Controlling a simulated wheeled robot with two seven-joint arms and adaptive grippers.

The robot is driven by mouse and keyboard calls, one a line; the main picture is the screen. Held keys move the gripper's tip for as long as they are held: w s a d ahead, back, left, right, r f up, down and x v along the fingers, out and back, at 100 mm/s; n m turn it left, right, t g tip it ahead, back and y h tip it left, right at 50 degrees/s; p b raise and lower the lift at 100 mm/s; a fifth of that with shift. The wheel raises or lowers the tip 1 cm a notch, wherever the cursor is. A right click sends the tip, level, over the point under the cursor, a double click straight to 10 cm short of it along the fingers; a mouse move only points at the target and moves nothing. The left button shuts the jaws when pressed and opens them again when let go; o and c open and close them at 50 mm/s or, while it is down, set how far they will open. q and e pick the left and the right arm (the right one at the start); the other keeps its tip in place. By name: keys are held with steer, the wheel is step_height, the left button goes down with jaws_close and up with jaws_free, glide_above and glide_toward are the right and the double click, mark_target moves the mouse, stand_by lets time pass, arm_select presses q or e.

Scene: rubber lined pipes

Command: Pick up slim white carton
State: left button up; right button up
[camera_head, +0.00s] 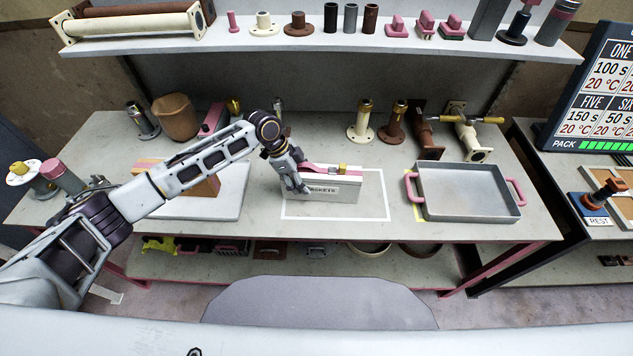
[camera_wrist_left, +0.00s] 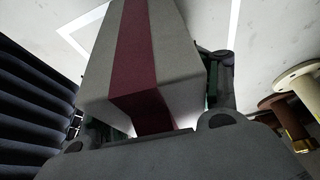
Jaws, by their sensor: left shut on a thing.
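The slim white carton (camera_head: 338,193) is in the middle of the workbench in the head view, within a white outlined rectangle. Its front has a dark-lettered label, partly covered by my gripper, and pink shows along its top. My left gripper (camera_head: 298,180) reaches it from above at its left part and is shut on it. In the left wrist view the carton (camera_wrist_left: 185,60) is pale grey with a dark red stripe and sits between the fingers. I cannot tell whether its base touches the bench. My right gripper is not in view.
A grey metal tray (camera_head: 468,193) with pink handles stands right of the carton. Flanged pipe pieces (camera_head: 361,122) stand behind it. A white board (camera_head: 225,198) is on the left under my arm. A shelf (camera_head: 300,42) with pipe parts overhangs the back. The bench front (camera_head: 330,228) is clear.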

mark_target(304, 164)
arm_select(q)
steer(key=shift+r, duration=0.15)
step_height(304, 164, up, 10)
steer(key=shift+f+b, duration=0.15)
steer(key=shift+b, duration=0.45)
stand_by(0.5)
steer(key=shift+p, duration=0.5)
steer(key=shift+f+b, duration=1.2)
steer(key=shift+f, duration=3.7)
steer(key=shift+c, duration=0.2)
